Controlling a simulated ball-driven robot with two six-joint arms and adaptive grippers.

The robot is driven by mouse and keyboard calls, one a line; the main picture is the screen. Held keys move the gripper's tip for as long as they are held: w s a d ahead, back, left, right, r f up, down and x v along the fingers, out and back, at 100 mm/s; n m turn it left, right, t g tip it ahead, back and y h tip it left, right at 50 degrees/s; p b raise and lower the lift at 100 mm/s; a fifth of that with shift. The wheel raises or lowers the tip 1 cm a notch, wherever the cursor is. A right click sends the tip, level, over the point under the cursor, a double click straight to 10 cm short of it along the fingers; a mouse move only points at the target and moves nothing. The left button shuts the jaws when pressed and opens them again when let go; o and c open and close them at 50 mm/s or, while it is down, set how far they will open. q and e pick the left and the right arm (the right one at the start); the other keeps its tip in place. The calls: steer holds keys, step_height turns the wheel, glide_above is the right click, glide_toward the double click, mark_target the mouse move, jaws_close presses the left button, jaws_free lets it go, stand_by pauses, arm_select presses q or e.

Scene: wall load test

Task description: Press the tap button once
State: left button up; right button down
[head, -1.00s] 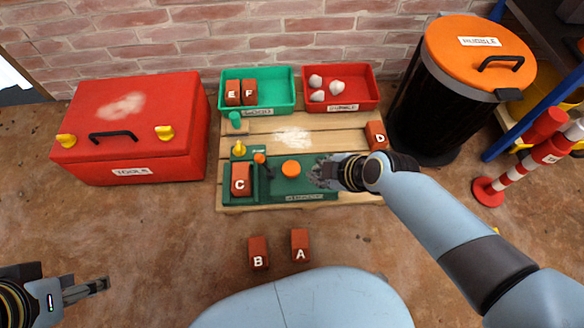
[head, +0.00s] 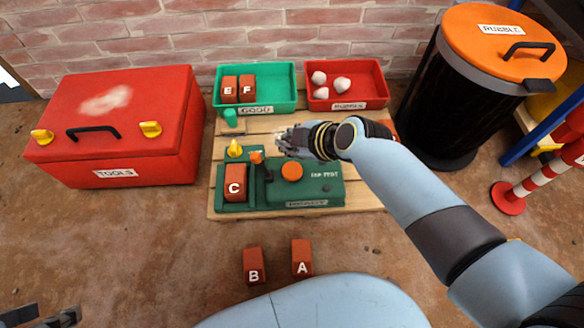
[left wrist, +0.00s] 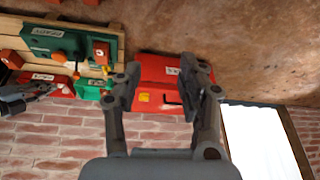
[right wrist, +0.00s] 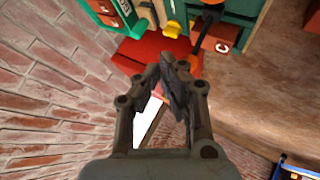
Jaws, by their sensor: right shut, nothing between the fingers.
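The green test unit (head: 325,188) lies on a wooden pallet and carries a round orange button (head: 292,171). A small orange-topped lever (head: 256,158) and a yellow knob (head: 235,149) are to the button's left. Brick C (head: 236,185) sits in the unit's left part. My right gripper (head: 283,142) is shut and empty, just behind the button in the head view and apart from it. Its fingers are together in the right wrist view (right wrist: 172,62). My left gripper (head: 72,316) is at the bottom left, far from the unit; the left wrist view shows its fingers apart (left wrist: 160,75).
A green tray (head: 288,105) with bricks E and F and a red tray (head: 372,103) with pale rubble stand behind. A red toolbox (head: 120,140) is left, a black bin (head: 435,110) right. Bricks B (head: 254,266) and A (head: 302,257) lie in front on the ground.

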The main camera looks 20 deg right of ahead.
steer(key=b, duration=0.3)
glide_above(285, 167)
steer(key=s, duration=0.2)
steer(key=f, duration=0.4)
steer(key=shift+d+f, duration=0.15)
steer(key=shift+d, duration=0.2)
arm_select(q)
step_height(285, 167, down, 8)
steer(key=t+b, duration=0.2)
steer(key=t, duration=0.4)
arm_select(e)
step_height(285, 167, down, 2)
step_height(285, 167, down, 2)
steer(key=shift+w+b, duration=0.1)
steer(key=shift+b, duration=0.85)
arm_select(q)
steer(key=w+d+r+t+h, duration=0.1)
steer(key=w+r+t, duration=0.4)
steer(key=r, duration=0.1)
steer(key=shift+w+d+m, duration=0.15)
steer(key=shift+w+m, duration=0.2)
steer(key=shift+m, duration=0.05)
arm_select(e)
steer(key=shift+f, duration=0.15)
arm_select(q)
steer(key=shift+s+f+b, duration=0.1)
steer(key=shift+f+b, duration=0.3)
steer(key=shift+b, duration=0.15)
arm_select(e)
steer(key=shift+f, duration=0.45)
